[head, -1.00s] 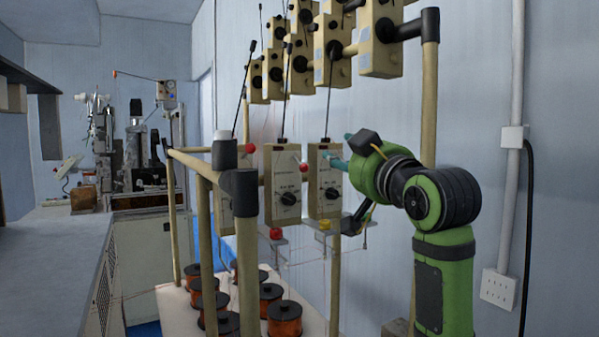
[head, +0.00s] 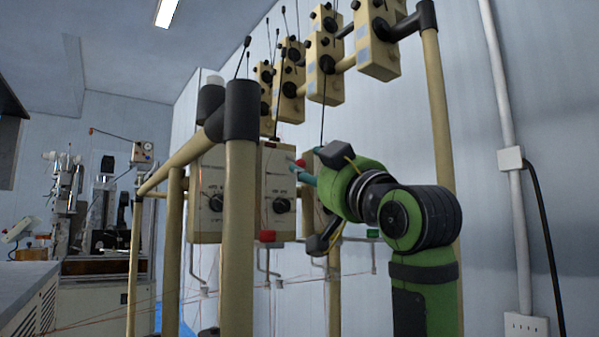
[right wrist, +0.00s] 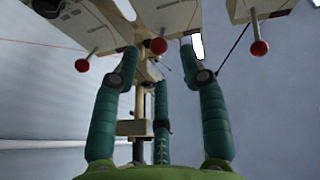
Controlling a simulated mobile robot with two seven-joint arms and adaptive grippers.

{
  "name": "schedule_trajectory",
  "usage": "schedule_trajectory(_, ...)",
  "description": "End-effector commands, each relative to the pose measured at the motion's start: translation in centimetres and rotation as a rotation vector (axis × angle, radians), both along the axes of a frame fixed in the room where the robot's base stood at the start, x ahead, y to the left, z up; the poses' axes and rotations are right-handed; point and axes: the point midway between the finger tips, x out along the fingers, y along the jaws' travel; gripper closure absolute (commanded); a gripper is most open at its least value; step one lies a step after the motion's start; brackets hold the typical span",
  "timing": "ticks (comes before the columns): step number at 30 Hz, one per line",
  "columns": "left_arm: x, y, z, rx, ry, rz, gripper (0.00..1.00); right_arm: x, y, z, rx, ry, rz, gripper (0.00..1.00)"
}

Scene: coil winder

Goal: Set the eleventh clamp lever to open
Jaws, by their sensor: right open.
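Beige tensioner boxes (head: 276,179) with black dials hang on the frame, and their clamp levers end in red balls. My right gripper (head: 301,171) has teal fingers, open, in front of the right-hand box. One fingertip overlaps or lies very near a red lever ball (head: 300,162). In the right wrist view my gripper (right wrist: 158,62) is spread below a red ball (right wrist: 158,45), which appears between the two front fingertips. Two other red balls, left (right wrist: 82,65) and right (right wrist: 259,48), lie outside the fingers. Contact and the eleventh lever's identity cannot be told. My left gripper is out of view.
Beige frame posts (head: 239,200) stand close in front of the boxes, left of my right arm. An upper row of boxes (head: 325,65) with thin rods hangs above. Thin wires run low across the frame. A wall with a pipe (head: 500,75) lies right.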

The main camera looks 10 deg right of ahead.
Motion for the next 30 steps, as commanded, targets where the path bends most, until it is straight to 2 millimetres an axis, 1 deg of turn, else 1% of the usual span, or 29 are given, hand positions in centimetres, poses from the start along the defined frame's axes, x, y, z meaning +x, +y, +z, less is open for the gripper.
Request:
schedule_trajectory(1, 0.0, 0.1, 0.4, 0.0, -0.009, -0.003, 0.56, 0.8, 0.3, 0.6, 0.0, 0.005, 0.0, 0.57)
schedule_trajectory(3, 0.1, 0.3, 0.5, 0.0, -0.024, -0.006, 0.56, 1.8, 0.5, 1.1, -0.001, 0.005, 0.0, 0.57)
schedule_trajectory(9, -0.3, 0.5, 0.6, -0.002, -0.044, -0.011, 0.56, 4.1, 1.2, 1.9, 0.0, 0.004, 0.001, 0.57)
schedule_trajectory(13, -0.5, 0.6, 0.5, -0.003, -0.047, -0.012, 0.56, 4.7, 1.3, 2.0, -0.002, 0.003, 0.0, 0.57)
schedule_trajectory(20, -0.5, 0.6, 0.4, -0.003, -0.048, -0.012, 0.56, 4.7, 1.3, 2.0, -0.001, 0.002, -0.001, 0.57)
schedule_trajectory(21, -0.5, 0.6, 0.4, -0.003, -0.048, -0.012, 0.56, 4.7, 1.3, 2.0, -0.002, 0.002, 0.0, 0.65)
schedule_trajectory(24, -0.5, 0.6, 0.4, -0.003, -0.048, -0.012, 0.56, 4.7, 1.3, 1.9, -0.002, 0.002, 0.0, 1.0)
schedule_trajectory(30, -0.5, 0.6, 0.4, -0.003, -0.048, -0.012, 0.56, 4.7, 1.4, 2.0, -0.002, 0.002, 0.0, 1.0)
